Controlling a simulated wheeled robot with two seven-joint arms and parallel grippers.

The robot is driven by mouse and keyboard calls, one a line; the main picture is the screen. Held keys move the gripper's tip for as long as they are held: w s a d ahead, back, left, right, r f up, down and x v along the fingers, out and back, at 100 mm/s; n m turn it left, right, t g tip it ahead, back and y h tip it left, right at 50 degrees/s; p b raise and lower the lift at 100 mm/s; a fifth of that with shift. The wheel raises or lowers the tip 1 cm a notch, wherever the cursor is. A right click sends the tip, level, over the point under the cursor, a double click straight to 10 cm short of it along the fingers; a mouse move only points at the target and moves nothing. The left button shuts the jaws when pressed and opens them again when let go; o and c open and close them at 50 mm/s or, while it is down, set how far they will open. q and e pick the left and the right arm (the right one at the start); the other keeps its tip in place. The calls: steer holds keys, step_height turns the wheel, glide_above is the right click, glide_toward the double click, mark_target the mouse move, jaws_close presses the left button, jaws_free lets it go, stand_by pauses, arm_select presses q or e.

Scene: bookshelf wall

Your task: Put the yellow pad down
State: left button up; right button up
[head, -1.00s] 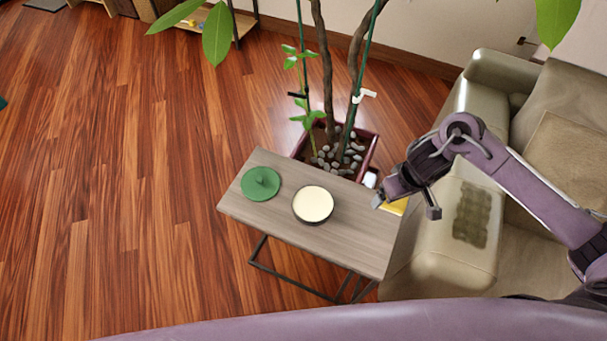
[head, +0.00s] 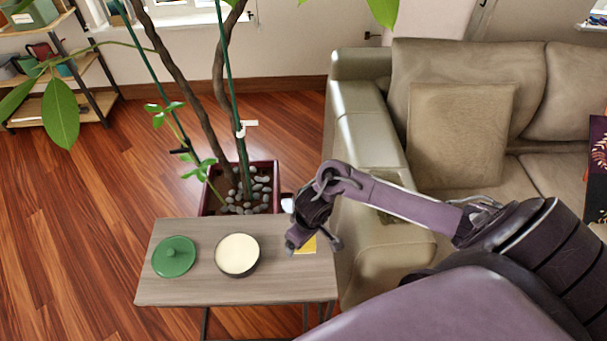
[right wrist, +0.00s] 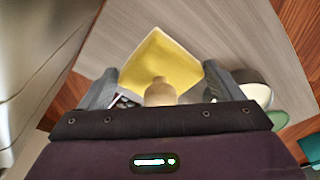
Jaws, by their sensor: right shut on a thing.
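The yellow pad (head: 306,247) is at the right end of the small wooden side table (head: 230,291), partly hidden by my right gripper (head: 313,244). In the right wrist view the pad (right wrist: 162,62) lies between the two widely spaced fingers of that gripper (right wrist: 160,82), and its side corners meet them. The gripper is shut on the pad. Whether the pad touches the tabletop is hard to tell. A beige rounded knob-like thing (right wrist: 160,92) shows in front of the pad. My left gripper is not in view.
On the table stand a round dark dish with a cream top (head: 237,254) and a green lid (head: 174,257) with a knob. A potted plant (head: 245,190) stands behind. A beige sofa (head: 385,245) is close on the right. The table's front strip is bare.

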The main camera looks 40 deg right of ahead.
mark_target(309, 243)
steer(key=shift+f, duration=0.8)
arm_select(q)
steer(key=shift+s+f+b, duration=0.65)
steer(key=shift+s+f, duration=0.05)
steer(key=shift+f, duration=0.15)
arm_select(e)
steer(key=shift+f, duration=1.95)
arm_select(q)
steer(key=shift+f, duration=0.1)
arm_select(e)
steer(key=shift+f, duration=0.1)
steer(key=o, duration=0.7)
arm_select(q)
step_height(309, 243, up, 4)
steer(key=p, duration=0.3)
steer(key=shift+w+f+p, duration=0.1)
steer(key=shift+p, duration=0.2)
arm_select(e)
steer(key=r, duration=0.4)
steer(key=s+r, duration=0.1)
steer(key=r, duration=0.7)
steer(key=shift+s+d+r, duration=0.1)
steer(key=shift+s+d, duration=0.05)
steer(key=shift+s, duration=0.2)
